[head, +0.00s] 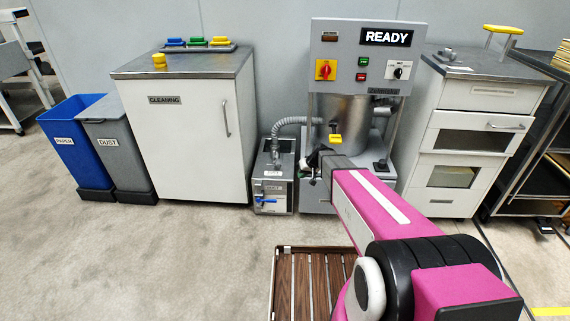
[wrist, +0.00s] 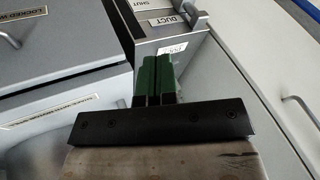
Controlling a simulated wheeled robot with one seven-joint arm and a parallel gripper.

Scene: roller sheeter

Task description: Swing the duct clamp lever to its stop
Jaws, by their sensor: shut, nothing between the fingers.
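My gripper (wrist: 157,68) has two green fingers pressed together with nothing between them. In the wrist view they point at the top of a small grey unit with a DUCT label (wrist: 169,20) and a SHUT label (wrist: 150,4). A grey metal piece (wrist: 198,20) stands beside the DUCT label; I cannot tell if it is the clamp lever. Contact is not clear. In the head view the grey unit (head: 285,190) has a ribbed hose (head: 292,122) and a blue handle (head: 266,201). A yellow-ended lever (head: 335,138) hangs on the machine. My arm partly hides this area.
The machine (head: 345,45) displays READY. The white CLEANING cabinet (head: 190,140) stands left of the grey unit, and a white drawer cabinet (head: 455,150) stands right of the machine. A slatted wooden platform (head: 300,285) lies in front. Floor at the left front is clear.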

